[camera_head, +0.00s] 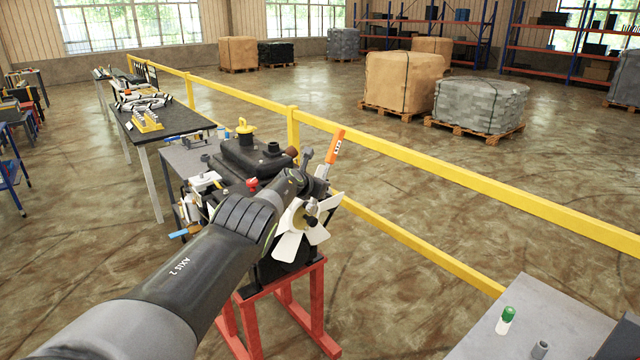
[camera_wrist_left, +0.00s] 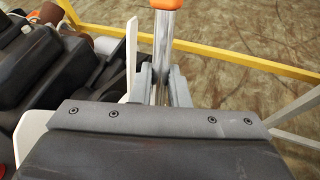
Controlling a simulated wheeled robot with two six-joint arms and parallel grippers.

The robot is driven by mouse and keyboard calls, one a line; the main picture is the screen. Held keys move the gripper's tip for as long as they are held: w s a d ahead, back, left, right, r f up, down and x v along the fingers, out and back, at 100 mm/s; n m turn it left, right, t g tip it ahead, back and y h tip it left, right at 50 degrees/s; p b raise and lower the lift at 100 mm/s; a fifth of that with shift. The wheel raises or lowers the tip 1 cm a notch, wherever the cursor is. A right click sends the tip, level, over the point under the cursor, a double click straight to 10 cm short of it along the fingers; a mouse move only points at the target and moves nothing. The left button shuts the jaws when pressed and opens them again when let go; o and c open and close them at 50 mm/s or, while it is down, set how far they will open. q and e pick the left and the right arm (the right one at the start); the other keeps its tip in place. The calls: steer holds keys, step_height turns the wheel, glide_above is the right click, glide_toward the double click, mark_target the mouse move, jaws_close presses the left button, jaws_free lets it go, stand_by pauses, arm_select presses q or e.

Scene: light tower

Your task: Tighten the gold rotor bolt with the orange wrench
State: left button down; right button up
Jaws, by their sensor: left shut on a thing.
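The orange wrench (camera_head: 335,146) stands nearly upright with its orange handle on top, beside the white-bladed rotor (camera_head: 290,246). My left gripper (camera_wrist_left: 160,88) is shut on the wrench's metal shaft (camera_wrist_left: 164,42), below the handle; the handle's end (camera_wrist_left: 165,3) shows at the top edge of the left wrist view. In the head view my left arm reaches in front of the engine (camera_head: 250,157). The rotor hub (camera_head: 311,220) looks dark, and I cannot make out the gold bolt or whether the wrench's lower end touches it. My right gripper is not in view.
The engine sits on a red stand (camera_head: 290,312). A yellow rail (camera_head: 440,174) runs behind it. A dark workbench (camera_head: 185,122) stands at back left.

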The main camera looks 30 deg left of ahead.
arm_select(q)
steer(key=shift+s+a+r+t+p, duration=0.2)
steer(key=shift+s+r+t+p, duration=0.1)
steer(key=shift+p, duration=0.7)
steer(key=shift+s+a, duration=0.1)
steer(key=shift+s, duration=0.05)
steer(key=shift+t, duration=0.3)
steer(key=shift+s+f+n, duration=0.1)
steer(key=shift+n, duration=0.2)
steer(key=shift+s+a+t, duration=0.1)
steer(key=shift+s+t, duration=0.15)
steer(key=shift+t, duration=0.05)
steer(key=shift+s+a+t+b, duration=0.1)
steer(key=shift+s+t+b, duration=0.05)
steer(key=shift+t+b, duration=0.15)
steer(key=shift+s+a+n+t+b, duration=0.1)
steer(key=shift+s+n+t+b, duration=0.2)
steer(key=shift+b, duration=0.5)
steer(key=shift+s+t+h+b, duration=0.2)
steer(key=shift+t+h+b, duration=0.1)
steer(key=shift+b, duration=0.3)
